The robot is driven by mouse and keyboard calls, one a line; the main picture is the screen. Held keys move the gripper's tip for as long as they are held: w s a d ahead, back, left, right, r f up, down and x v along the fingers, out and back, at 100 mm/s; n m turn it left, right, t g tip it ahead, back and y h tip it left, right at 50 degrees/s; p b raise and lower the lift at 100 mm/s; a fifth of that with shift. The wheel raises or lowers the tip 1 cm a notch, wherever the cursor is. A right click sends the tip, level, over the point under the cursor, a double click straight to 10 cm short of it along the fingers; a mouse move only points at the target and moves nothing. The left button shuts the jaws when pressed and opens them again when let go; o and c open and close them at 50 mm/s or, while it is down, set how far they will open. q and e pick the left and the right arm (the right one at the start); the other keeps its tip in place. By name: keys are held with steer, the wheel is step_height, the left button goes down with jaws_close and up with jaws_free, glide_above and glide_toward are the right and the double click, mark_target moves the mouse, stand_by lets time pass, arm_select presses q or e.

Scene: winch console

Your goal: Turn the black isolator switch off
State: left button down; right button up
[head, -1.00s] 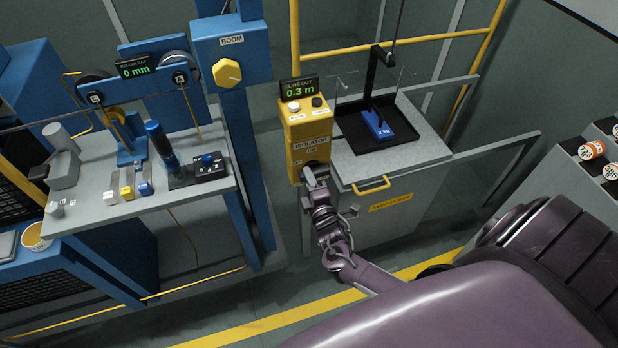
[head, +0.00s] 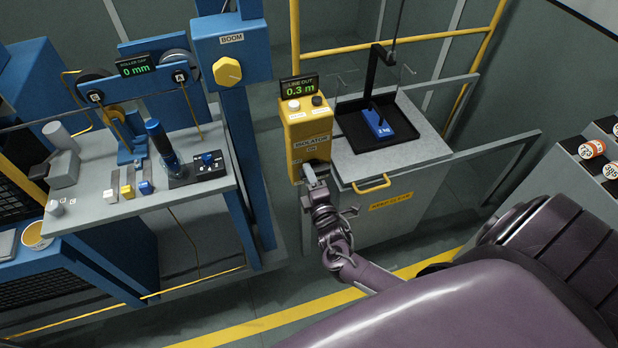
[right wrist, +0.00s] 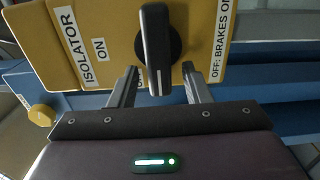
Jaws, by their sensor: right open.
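The black isolator switch (right wrist: 155,50) is a bar handle on a round black base on the yellow console (right wrist: 205,60). In the right wrist view the handle stands upright in the picture, between an "ISOLATOR ON" label on the left and an "OFF: BRAKES ON" label on the right. My right gripper (right wrist: 159,78) is open. Its fingers are on either side of the handle's near end, with a visible gap on each side. In the head view my right gripper (head: 312,178) is at the lower front of the yellow console (head: 304,128) and largely hides the switch. My left gripper is out of view.
A grey cabinet (head: 420,155) with a black tray and blue weight stands right of the console. A blue post (head: 243,160) and a control bench (head: 90,215) are to the left. The display (head: 300,89) on the console reads 0.3 m.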

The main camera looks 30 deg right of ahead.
steer(key=v, duration=0.7)
steer(key=shift+s+b, duration=0.3)
steer(key=shift+s, duration=0.05)
steer(key=s+f+m+g+y, duration=0.1)
steer(key=s+f+m+g, duration=0.3)
steer(key=f, duration=0.7)
steer(key=s+f+m+g+y, duration=0.1)
steer(key=s+f+m+g, duration=0.15)
steer(key=s+f, duration=0.65)
steer(key=s+a+f+m+g, duration=0.2)
steer(key=s+f+g, duration=0.1)
steer(key=s+f, duration=0.2)
steer(key=s+a+f+m+g+y, duration=0.1)
steer(key=s+a+f+m+g, duration=0.1)
steer(key=s+f, duration=0.4)
steer(key=s+a+f+m+g+y, duration=0.1)
steer(key=s+f+g, duration=0.4)
steer(key=s, duration=0.7)
steer(key=shift+a+f+m, duration=0.35)
steer(key=shift+a+m, duration=0.2)
steer(key=shift+m, duration=0.2)
